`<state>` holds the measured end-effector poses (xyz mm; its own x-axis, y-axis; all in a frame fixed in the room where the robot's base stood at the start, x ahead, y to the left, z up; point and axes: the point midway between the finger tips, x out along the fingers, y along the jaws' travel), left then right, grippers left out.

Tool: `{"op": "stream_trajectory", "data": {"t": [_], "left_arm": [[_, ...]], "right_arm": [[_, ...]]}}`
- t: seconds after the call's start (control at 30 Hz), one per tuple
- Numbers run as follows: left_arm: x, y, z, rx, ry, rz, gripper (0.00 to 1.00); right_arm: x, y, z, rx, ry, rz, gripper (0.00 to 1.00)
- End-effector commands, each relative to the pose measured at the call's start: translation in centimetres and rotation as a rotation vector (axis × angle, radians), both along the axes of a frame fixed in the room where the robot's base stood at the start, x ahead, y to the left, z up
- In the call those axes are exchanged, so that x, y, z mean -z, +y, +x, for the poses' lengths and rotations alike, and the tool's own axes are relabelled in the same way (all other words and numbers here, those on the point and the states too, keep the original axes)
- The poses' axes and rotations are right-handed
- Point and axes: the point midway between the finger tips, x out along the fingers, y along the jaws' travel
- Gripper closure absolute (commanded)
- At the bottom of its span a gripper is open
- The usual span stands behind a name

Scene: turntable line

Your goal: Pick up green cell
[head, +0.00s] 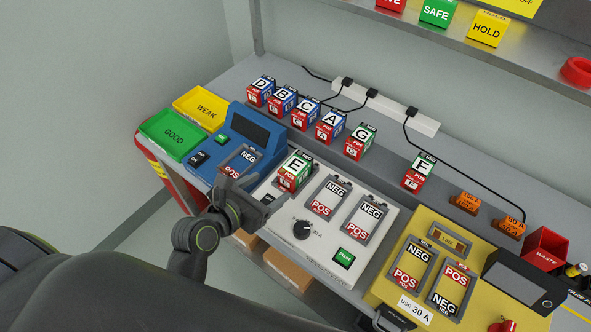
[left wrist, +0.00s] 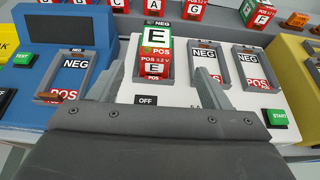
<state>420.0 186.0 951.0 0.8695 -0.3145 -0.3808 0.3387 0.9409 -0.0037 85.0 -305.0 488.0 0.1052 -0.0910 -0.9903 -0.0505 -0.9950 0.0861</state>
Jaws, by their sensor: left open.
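The cell marked E (head: 295,172), red below with green on its upper part, stands in the left bay of the white device (head: 379,261). It also shows in the left wrist view (left wrist: 155,45). Cell G (head: 361,141) and cell F (head: 420,171) also have green upper parts and stand on the bench behind. My left gripper (head: 262,198) is just in front of and left of cell E. In the left wrist view, its open fingers (left wrist: 157,82) point toward cell E, one on each side in the picture, with nothing held. My right gripper is not in view.
Blue-topped cells D (head: 260,91), B, C and A stand in a row behind. A blue tester (head: 254,139) is left of the white device, a yellow one (head: 430,268) right. Green (head: 167,134) and yellow trays stand far left. A power strip (head: 384,106) lies behind.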

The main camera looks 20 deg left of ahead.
Motion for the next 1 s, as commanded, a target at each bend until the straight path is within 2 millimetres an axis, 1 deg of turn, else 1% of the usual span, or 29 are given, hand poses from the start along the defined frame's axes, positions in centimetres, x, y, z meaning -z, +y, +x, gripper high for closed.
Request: {"op": "stream_trajectory", "data": {"t": [0.03,0.3,0.43,0.67,1.0], "left_arm": [[0.3,-0.4,1.1,0.001,-0.002,-0.001,0.29],[2.2,-1.9,5.3,0.003,0.001,0.001,0.29],[2.8,-2.3,6.5,0.002,-0.001,0.002,0.29],[3.4,-2.6,7.5,0.002,0.001,0.004,0.29],[5.2,-3.3,10.9,0.002,0.0,0.004,0.29]], "right_arm": [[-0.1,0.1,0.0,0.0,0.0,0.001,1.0],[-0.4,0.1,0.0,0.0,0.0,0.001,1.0],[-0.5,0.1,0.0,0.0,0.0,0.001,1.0],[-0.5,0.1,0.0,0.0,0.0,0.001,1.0],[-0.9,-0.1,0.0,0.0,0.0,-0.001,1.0]]}}
